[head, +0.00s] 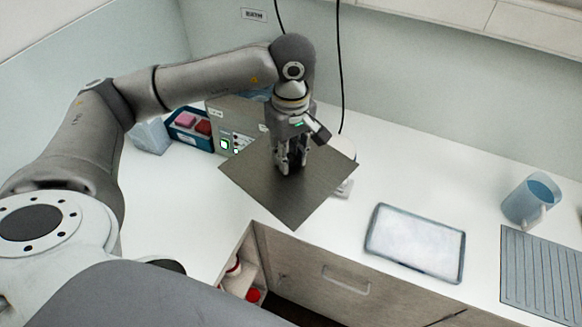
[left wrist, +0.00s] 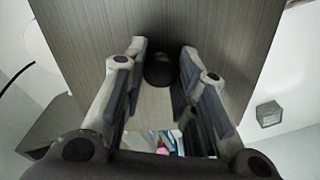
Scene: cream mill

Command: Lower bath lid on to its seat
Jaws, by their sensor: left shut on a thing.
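The bath lid is a flat grey square plate (head: 300,205), held roughly level in the head view; its brushed surface fills the upper left wrist view (left wrist: 225,30). My left gripper (head: 291,165) points down at the lid's middle and is shut on its dark round knob, which shows between the fingers in the left wrist view (left wrist: 160,68). The bath appears to be the grey box (head: 228,108) with a small lit panel, behind and left of the lid. The lid hides part of the box, and its seat cannot be seen. My right gripper is not in view.
A blue rack (head: 190,138) with pink and red items stands left of the box. A pale tray (head: 415,240), a blue mug (head: 530,198) and a ribbed grey mat (head: 540,275) are to the right. A dark cable (head: 339,70) hangs behind the arm.

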